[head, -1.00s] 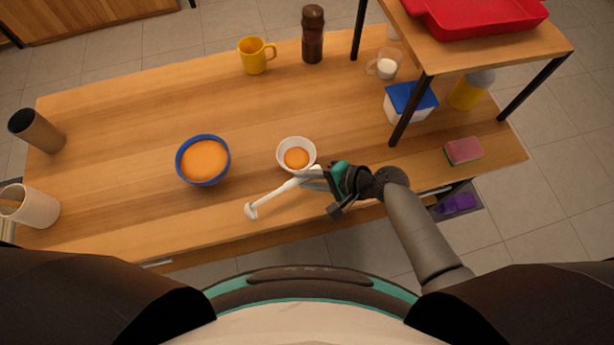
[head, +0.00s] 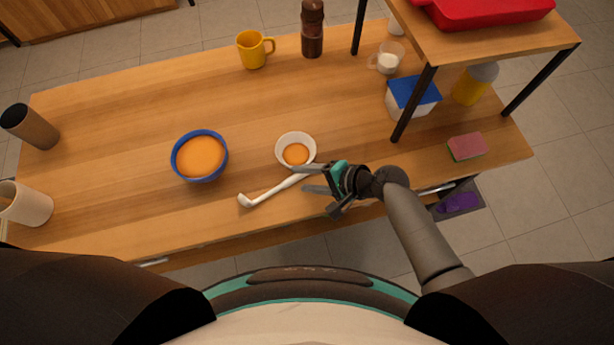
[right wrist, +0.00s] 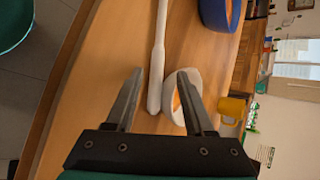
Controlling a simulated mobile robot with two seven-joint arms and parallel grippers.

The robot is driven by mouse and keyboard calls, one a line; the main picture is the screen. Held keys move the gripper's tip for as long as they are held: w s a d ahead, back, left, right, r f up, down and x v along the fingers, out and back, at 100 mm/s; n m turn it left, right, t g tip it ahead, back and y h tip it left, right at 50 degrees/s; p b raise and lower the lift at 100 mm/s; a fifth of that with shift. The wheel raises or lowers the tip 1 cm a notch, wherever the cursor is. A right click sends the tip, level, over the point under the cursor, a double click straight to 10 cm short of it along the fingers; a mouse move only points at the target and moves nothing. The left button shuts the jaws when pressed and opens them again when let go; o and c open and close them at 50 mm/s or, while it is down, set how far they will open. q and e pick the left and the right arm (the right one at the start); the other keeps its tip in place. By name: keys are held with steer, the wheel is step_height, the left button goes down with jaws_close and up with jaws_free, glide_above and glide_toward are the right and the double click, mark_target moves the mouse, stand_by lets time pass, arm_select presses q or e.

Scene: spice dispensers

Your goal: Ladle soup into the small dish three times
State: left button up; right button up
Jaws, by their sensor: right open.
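A blue bowl (head: 201,157) full of orange soup stands left of centre on the table. A small white dish (head: 296,138) with some orange soup in it stands to its right. A white ladle (head: 270,190) lies on the table in front of the dish, its head to the left and its handle end near my right gripper. My right gripper (head: 302,180) is open and empty beside the handle end. In the right wrist view the ladle handle (right wrist: 157,75) and the dish (right wrist: 174,97) show beyond the spread fingers. My left gripper is not in view.
A yellow mug (head: 251,50) and a brown grinder (head: 312,30) stand at the back. A shelf (head: 490,50) with a red tray (head: 485,12) rises at the right, near a blue-lidded box (head: 413,97) and a sponge (head: 467,147). Cylinders (head: 30,127) stand far left.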

steer(key=shift+s+f, duration=0.15)
steer(key=shift+f, duration=0.05)
steer(key=shift+d, duration=0.15)
steer(key=shift+s+d+r, duration=0.1)
steer(key=shift+d+r, duration=0.1)
steer(key=shift+d, duration=0.05)
steer(key=p+v, duration=0.3)
steer(key=v, duration=1.1)
steer(key=shift+r, duration=0.4)
